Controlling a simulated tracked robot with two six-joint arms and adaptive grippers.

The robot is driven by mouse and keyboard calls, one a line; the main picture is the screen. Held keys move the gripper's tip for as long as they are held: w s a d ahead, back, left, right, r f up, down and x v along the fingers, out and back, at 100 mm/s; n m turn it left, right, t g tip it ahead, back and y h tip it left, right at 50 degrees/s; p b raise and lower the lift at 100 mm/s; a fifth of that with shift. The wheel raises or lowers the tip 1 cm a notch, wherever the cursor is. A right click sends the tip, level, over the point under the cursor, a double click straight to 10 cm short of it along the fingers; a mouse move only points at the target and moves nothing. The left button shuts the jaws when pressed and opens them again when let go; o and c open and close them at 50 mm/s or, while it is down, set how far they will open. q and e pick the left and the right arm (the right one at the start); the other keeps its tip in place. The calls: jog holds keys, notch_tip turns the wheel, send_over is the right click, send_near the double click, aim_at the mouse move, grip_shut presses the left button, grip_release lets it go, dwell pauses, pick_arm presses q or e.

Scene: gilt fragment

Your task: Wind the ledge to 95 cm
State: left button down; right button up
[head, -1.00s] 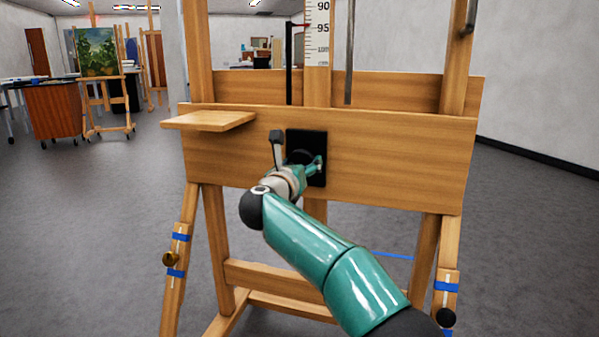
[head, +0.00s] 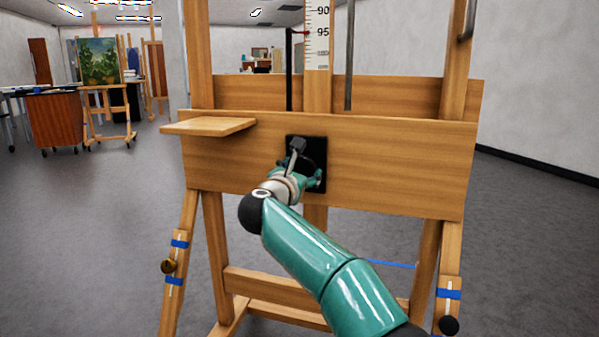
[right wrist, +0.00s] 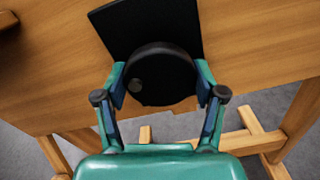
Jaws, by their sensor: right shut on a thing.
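The wooden ledge (head: 380,160) is the wide front board of a big easel, with a small shelf (head: 210,126) at its left. A white scale (head: 317,45) stands on the middle post above it. A small red pointer (head: 301,32) sits about level with the 95 mark. A round black knob (right wrist: 160,62) sits on a black plate (head: 320,148) on the board. My right gripper (head: 309,172) is shut on the knob, one finger at each side; it also shows in the right wrist view (right wrist: 160,88). My left gripper is out of view.
The easel's legs (head: 217,250) and low crossbars (head: 265,283) stand below and behind my right arm. A smaller easel with a painting (head: 98,62) and a wooden cabinet (head: 54,120) are far left. The grey floor around is clear.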

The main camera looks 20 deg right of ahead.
jog(key=shift+w+f, duration=0.1)
jog(key=shift+f, duration=0.3)
jog(key=o, duration=1)
jog(key=shift+o, duration=0.7)
jog(key=shift+r, duration=0.2)
jog(key=v, duration=1.2)
